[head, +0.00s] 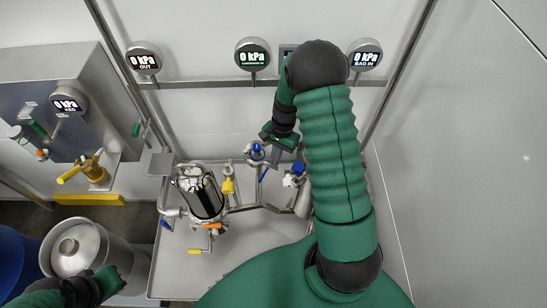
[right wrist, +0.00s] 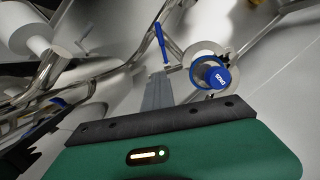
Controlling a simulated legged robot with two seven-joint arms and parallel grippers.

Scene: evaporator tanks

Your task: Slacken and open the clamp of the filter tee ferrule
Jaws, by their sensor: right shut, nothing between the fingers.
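The steel filter housing (head: 204,194) stands upright on the tray, with pipework running to its right. Blue-capped valves sit on this pipework, one (head: 256,151) left of my right gripper (head: 285,152) and one (head: 297,168) below and right of it. I cannot tell which fitting is the filter tee ferrule, nor whether its clamp is shut. My right gripper is shut and empty, above the pipes. In the right wrist view its grey fingers (right wrist: 157,92) lie left of a blue valve cap (right wrist: 213,75), apparently apart. My left gripper (head: 112,280) is low at left; its fingertips are unclear.
Gauges (head: 252,54) reading 0 kPa line the back wall. A steel keg (head: 78,248) and a blue drum (head: 18,262) stand at lower left. A yellow-handled valve (head: 75,173) is on the left tank. The tray's front (head: 180,275) is mostly clear.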

